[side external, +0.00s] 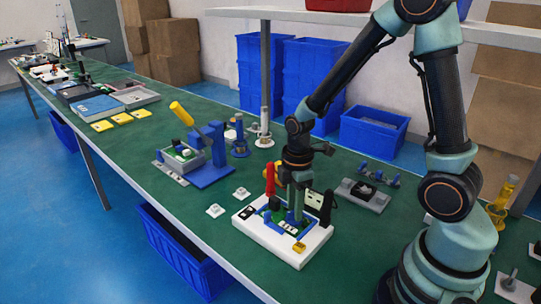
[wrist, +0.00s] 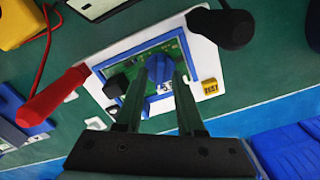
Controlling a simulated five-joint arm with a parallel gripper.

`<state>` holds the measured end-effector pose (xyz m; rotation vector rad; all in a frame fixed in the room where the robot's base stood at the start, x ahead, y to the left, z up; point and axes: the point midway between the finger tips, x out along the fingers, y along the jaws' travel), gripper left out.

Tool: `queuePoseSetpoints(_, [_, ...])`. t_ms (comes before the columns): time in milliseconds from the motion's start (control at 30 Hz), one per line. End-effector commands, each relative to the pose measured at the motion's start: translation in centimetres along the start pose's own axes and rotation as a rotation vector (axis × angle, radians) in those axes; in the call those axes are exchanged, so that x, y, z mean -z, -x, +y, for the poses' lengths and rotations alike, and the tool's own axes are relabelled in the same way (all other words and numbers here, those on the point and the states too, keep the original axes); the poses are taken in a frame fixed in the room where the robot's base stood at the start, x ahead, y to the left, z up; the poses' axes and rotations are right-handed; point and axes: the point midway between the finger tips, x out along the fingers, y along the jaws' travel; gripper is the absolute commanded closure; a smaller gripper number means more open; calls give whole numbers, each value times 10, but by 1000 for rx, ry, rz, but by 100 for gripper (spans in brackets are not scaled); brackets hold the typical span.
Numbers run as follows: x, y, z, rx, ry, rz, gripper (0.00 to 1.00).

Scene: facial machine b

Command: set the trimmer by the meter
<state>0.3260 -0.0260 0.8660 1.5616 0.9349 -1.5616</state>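A green circuit board (wrist: 125,62) in a blue frame sits on a white base (side external: 313,243). A round blue knob, seemingly the trimmer (wrist: 160,68), stands on the board. My gripper (wrist: 161,78) points down at the board, with one finger on each side of the blue knob. Whether the fingers press on it cannot be told. In the side view my gripper (side external: 295,208) is low over the board and hides part of it. The meter's yellow body (wrist: 14,22) is at the top left of the wrist view; no reading is legible.
A red probe handle (side external: 270,179) and a black one (wrist: 234,26) stand at the board's edges. A small yellow block (wrist: 210,87) is on the base's corner. A blue press-like fixture (side external: 211,160) stands to the left. Green bench is free in front.

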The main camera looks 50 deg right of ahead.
Motion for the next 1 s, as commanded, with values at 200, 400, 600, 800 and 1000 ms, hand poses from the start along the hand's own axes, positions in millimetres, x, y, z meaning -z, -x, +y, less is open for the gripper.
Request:
queuePoseSetpoints(200, [0, 21, 1, -3, 0, 1, 62])
queuePoseSetpoints(400, [0, 38, 1, -3, 0, 1, 62])
queuePoseSetpoints(600, [0, 43, 0, 0, 0, 0, 62])
queuePoseSetpoints(800, [0, 43, 0, 0, 0, 0, 62])
queuePoseSetpoints(1000, [0, 47, 0, -10, -17, 4, 62])
